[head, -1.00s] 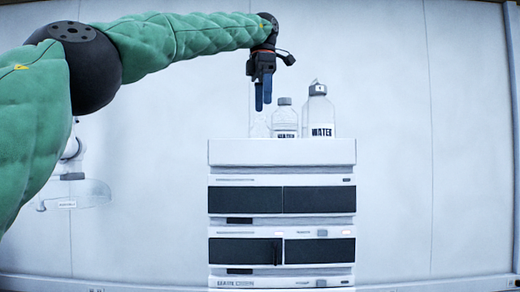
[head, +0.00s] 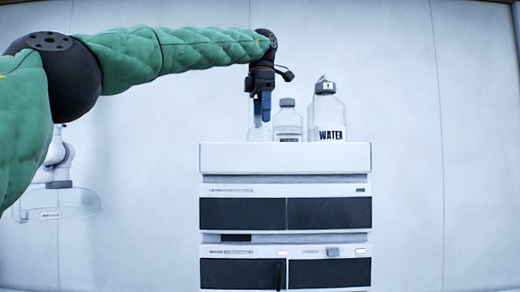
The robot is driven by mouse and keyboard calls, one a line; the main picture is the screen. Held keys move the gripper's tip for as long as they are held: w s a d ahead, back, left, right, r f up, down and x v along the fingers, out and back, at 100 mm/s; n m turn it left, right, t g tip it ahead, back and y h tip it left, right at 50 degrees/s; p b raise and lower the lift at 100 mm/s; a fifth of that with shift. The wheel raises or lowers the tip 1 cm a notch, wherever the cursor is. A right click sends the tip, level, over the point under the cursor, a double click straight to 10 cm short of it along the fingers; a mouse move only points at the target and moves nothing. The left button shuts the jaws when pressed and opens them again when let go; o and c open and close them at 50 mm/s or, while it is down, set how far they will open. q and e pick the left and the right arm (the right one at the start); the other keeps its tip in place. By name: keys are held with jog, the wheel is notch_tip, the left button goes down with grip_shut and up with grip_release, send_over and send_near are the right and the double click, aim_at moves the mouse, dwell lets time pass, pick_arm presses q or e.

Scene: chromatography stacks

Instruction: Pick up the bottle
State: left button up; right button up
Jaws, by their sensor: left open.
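Several clear bottles stand in the white top tray (head: 285,157) of the chromatography stack. The right one is a large bottle (head: 326,113) with a grey cap and a "WATER" label. The middle one is a smaller bottle (head: 288,120) with a grey cap, its label partly hidden by the tray wall. A faint clear bottle (head: 254,131) is at the left, partly behind my fingers. My left gripper (head: 262,109) points down with blue fingers, open, in front of or over this left bottle. I cannot tell whether the fingers touch it. My right gripper is out of view.
The stack below the tray has dark-fronted modules (head: 286,214). A white robot arm (head: 55,165) and a clear curved tray (head: 58,204) are at the left. A plain pale wall stands behind, and the space right of the stack is clear.

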aim_at(259, 129)
pick_arm(q)
jog(key=shift+a+f+p, duration=0.2)
jog(key=shift+f+p, duration=0.25)
jog(key=shift+f, duration=0.25)
jog(key=shift+s+a+f+p, duration=0.1)
jog(key=shift+s+f+p, duration=0.15)
jog(key=shift+f, duration=0.3)
jog(key=shift+s+a+f+p, duration=0.15)
jog(key=shift+f+p, duration=0.1)
jog(key=shift+f, duration=0.25)
jog(key=shift+d+f, duration=0.1)
jog(key=shift+f, duration=0.15)
jog(key=shift+w+d+f, duration=0.1)
jog(key=shift+w+f, duration=0.05)
jog(key=shift+w, duration=0.05)
jog(key=shift+s, duration=0.1)
jog(key=c, duration=1.1)
jog(key=shift+c, duration=0.6)
